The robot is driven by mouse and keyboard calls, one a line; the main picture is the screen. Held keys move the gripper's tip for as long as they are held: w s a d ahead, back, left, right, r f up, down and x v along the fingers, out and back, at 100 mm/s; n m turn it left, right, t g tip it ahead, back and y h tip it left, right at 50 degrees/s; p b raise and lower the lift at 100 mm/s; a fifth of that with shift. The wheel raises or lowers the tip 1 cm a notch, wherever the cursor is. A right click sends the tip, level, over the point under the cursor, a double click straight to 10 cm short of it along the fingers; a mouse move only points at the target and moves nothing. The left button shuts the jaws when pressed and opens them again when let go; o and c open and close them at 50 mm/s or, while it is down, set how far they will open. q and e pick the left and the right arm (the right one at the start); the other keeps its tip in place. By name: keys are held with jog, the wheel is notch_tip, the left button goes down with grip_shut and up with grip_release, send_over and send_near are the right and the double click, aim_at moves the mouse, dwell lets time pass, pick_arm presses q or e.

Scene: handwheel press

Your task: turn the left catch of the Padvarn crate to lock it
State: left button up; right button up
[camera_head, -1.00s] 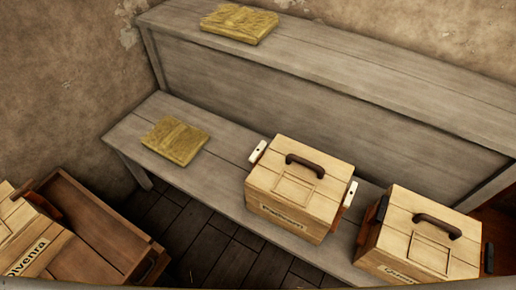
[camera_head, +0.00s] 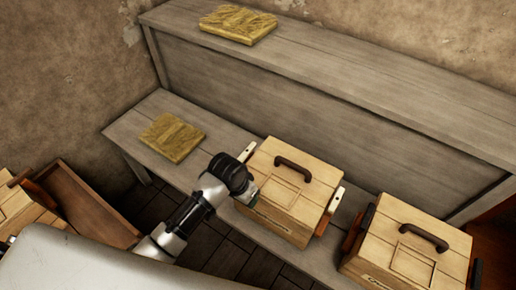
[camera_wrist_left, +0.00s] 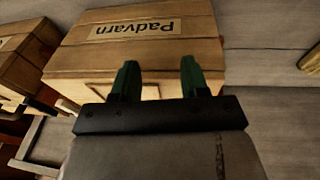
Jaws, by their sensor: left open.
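The Padvarn crate (camera_head: 290,190) is a pale wooden box with a dark lid handle, standing on the low bench. Its label and front fill the upper part of the left wrist view (camera_wrist_left: 140,50). Its left catch (camera_head: 247,152) is a white piece with a dark dot at the crate's left side, partly hidden behind my left gripper. My left gripper (camera_head: 251,196) is at the crate's front left corner. In the left wrist view its two green fingers (camera_wrist_left: 160,82) are apart with nothing between them. I cannot tell whether they touch the crate. My right gripper is out of view.
The crate's white right catch (camera_head: 336,201) sticks out at its right side. Another crate (camera_head: 395,245) with dark catches stands close to the right. A yellow slab (camera_head: 171,137) lies on the bench's left part, another (camera_head: 239,24) on the upper shelf. An open wooden box (camera_head: 85,205) is at lower left.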

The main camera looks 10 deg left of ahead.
pick_arm(q)
jog(key=shift+m+g+y, duration=0.3)
jog(key=shift+g+y, duration=0.1)
jog(key=w+r, duration=0.1)
jog(key=w, duration=0.2)
jog(key=w+r, duration=0.2)
jog(key=w, duration=0.1)
jog(key=w+r, duration=0.1)
jog(key=w, duration=0.2)
jog(key=shift+w+a+r, duration=0.15)
jog(key=shift+r, duration=0.2)
jog(key=y, duration=0.1)
send_near(247, 151)
jog(key=shift+n+g, duration=0.3)
jog(key=shift+n, duration=0.1)
jog(key=f, duration=0.5)
jog(key=f+b, duration=0.1)
jog(key=f, duration=0.1)
jog(key=shift+w+f, duration=0.25)
jog(key=shift+w, duration=0.1)
jog(key=shift+f, duration=0.8)
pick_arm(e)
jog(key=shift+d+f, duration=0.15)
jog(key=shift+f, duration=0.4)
pick_arm(q)
jog(key=shift+c, duration=0.2)
grip_shut()
